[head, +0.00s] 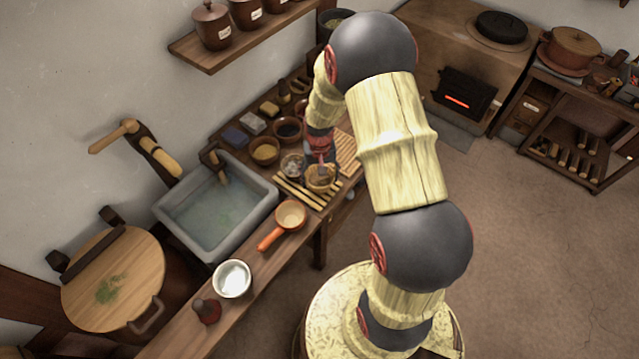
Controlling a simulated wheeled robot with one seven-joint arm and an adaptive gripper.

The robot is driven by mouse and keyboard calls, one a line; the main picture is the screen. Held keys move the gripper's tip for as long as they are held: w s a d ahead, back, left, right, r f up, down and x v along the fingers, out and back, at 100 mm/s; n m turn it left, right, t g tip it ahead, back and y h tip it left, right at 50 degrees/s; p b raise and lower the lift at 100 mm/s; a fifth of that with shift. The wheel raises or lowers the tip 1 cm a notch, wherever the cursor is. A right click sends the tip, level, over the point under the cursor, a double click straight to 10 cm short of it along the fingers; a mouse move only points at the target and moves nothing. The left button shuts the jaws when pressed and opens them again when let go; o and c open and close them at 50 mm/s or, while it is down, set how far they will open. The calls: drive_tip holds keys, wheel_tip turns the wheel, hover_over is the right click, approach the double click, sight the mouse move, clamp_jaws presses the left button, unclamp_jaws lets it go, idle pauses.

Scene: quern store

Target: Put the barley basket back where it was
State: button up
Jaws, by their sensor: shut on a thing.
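My gripper (321,163) reaches down over the far part of the wooden counter, to the right of the stone sink. It is shut on a small tan basket (320,181), which I take to be the barley basket. The basket is at or just above a rack of pale wooden slats (297,191); I cannot tell whether it touches it. The fingers are small in the view and partly hide the basket's top. What lies in the basket is too small to make out.
Close by are a bowl of pale lumps (292,166), a bowl of yellow stuff (265,151), a dark-filled bowl (288,129) and an orange-handled pan (289,216). The sink (166,212) is to the left. A white bowl (232,279) stands nearer. Open floor (520,240) lies right.

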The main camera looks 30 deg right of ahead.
sight(319, 180)
drive_tip(key=shift+w+f, duration=0.2)
drive_tip(key=shift+f, duration=0.25)
drive_tip(key=shift+f+b, duration=0.3)
drive_tip(key=shift+f, duration=1)
drive_tip(key=shift+f, duration=0.2)
drive_tip(key=o, duration=1.2)
drive_tip(key=shift+o, duration=0.9)
drive_tip(key=shift+r, duration=0.15)
